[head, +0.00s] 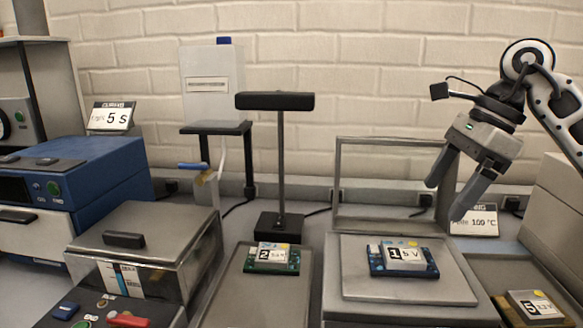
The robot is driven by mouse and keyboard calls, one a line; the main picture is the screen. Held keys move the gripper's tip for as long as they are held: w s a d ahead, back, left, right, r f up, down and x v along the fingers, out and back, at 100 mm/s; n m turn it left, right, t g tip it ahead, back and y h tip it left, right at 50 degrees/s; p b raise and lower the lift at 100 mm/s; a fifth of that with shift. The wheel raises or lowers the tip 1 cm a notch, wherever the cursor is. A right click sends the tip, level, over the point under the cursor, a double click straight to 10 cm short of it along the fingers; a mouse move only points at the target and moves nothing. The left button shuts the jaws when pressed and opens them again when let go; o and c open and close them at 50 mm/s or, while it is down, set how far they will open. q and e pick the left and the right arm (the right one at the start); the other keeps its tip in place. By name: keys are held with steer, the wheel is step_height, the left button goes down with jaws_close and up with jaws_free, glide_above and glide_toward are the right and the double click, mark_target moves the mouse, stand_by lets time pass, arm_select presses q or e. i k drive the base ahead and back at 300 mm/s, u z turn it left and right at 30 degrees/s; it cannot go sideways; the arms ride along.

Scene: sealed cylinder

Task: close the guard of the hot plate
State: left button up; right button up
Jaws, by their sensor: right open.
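The hot plate (450,287) is a grey slab at the right of the middle. A blue circuit board (404,258) with a label lies on it. The guard (340,185) is a grey rectangular frame that stands upright along the back edge of the plate, so it is open. My right gripper (445,203) comes in from the upper right, its two fingers apart and pointing down and left. It overlaps the guard's right post in the picture; I cannot tell whether it touches it. Nothing is between its fingers. My left gripper is not in view.
A green board (272,257) lies on a tray left of the hot plate, before a black lamp-like stand (281,160). A lidded metal box (150,235) is farther left. Another board (535,307) sits at the lower right. A temperature sign (480,219) stands behind the right gripper.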

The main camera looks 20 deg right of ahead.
mark_target(440, 225)
steer(key=k, duration=1)
